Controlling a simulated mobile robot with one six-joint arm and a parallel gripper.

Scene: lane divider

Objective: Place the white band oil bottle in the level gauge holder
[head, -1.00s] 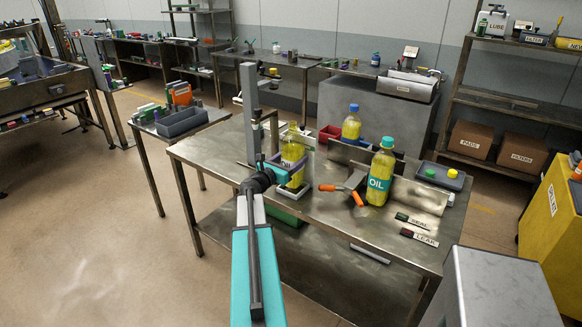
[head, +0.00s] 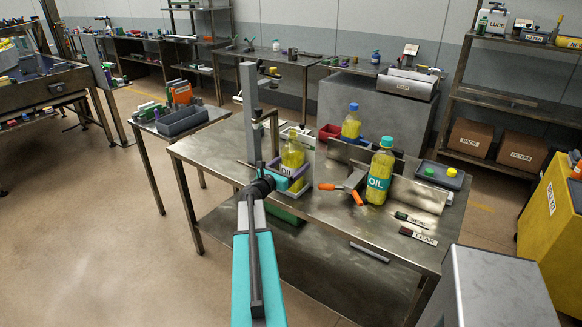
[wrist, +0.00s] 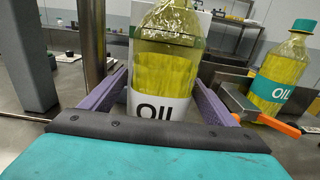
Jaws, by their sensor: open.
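The white band oil bottle (head: 292,153), clear with yellow oil, stands upright at the table's left part, beside a tall grey post (head: 250,105). The wrist view shows its white OIL band (wrist: 158,107) close up. My gripper (head: 290,183) is open, its purple fingers on either side of the bottle's lower part; the wrist view shows a gap between fingers and bottle.
A teal band oil bottle (head: 380,172) and an orange-handled tool (head: 345,187) stand to the right. A blue-capped bottle (head: 351,123) is behind. The table's front middle is clear.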

